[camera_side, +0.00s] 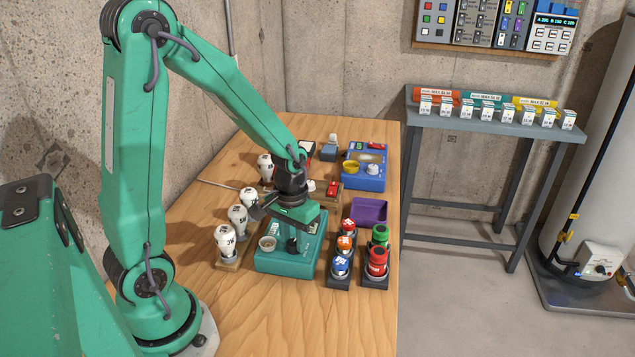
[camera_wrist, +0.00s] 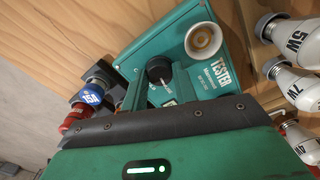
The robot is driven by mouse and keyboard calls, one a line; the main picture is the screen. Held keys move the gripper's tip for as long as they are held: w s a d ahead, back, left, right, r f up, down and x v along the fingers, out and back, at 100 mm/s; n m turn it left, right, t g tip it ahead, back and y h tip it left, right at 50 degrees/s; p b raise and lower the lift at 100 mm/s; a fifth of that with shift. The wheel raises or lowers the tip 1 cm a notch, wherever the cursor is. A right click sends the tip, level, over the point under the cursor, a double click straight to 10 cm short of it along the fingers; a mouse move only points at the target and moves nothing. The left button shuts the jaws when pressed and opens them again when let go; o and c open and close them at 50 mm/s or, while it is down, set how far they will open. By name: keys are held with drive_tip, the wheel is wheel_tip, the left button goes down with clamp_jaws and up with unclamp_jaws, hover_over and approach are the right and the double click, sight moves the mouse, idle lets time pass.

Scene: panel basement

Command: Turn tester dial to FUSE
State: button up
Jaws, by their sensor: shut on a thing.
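The tester is a teal box (camera_side: 262,258) on the wooden bench, with a white round socket (camera_side: 267,243) on top. In the wrist view the tester (camera_wrist: 208,82) shows its printed name and the socket (camera_wrist: 203,40). Its black round dial (camera_wrist: 158,68) has a white pointer line. My gripper (camera_side: 292,244) reaches down onto the tester's top. In the wrist view my gripper (camera_wrist: 157,78) has its fingers on both sides of the dial and is shut on it.
White bulbs (camera_side: 237,218) stand left of the tester. Red, orange, blue and green fuses (camera_side: 377,262) stand in black holders close on its right. A purple tray (camera_side: 369,211) and a blue device (camera_side: 363,180) sit farther back. The front of the bench is clear.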

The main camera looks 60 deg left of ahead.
sight(294, 242)
drive_tip(key=shift+m, duration=0.8)
drive_tip(key=o, duration=0.7)
drive_tip(key=shift+r, duration=0.2)
wheel_tip(294, 242, up, 6)
drive_tip(key=shift+f, duration=0.15)
drive_tip(key=shift+r, duration=0.95)
